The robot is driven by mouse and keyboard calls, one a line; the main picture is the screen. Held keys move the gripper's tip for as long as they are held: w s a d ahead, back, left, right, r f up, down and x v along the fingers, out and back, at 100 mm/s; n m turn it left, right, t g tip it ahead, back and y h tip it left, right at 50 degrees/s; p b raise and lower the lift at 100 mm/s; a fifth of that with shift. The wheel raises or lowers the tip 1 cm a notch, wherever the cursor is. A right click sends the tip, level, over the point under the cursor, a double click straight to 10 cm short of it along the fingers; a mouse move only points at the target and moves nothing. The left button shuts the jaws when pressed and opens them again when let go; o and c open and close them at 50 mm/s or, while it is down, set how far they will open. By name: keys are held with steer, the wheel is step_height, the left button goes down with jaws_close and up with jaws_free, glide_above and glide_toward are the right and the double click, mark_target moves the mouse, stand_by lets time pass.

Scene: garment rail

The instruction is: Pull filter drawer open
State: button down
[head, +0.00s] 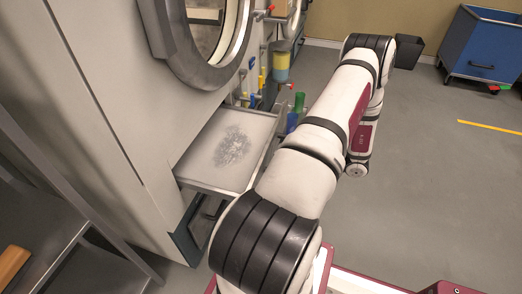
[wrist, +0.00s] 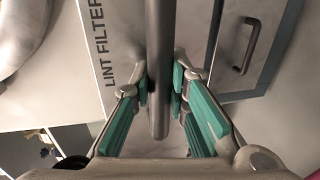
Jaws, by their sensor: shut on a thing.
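The filter drawer (head: 218,172) sticks out of the machine's front below the round door in the head view. A grey patch of lint (head: 233,148) lies on its pale screen. In the wrist view its light front panel (wrist: 118,30) carries the label "LINT FILTER". A grey bar handle (wrist: 160,40) runs along that front. My gripper (wrist: 161,88) is shut on the bar handle, with a teal-padded finger on each side. In the head view my arm hides the gripper and the handle.
A dark-framed panel with a small dark handle (wrist: 246,52) lies beside the drawer front. The round machine door (head: 207,35) is above the drawer. A metal shelf (head: 75,235) stands at the left. A blue cart (head: 484,45) is far right; open floor lies between.

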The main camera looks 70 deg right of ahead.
steer(key=f+v, duration=0.1)
steer(key=v, duration=0.6)
steer(key=shift+s+f, duration=0.2)
steer(key=shift+f, duration=0.05)
steer(key=shift+d, duration=0.1)
steer(key=c, duration=1.5)
jaws_free()
steer(key=shift+c, duration=0.2)
steer(key=v, duration=1.2)
steer(key=shift+w, duration=0.1)
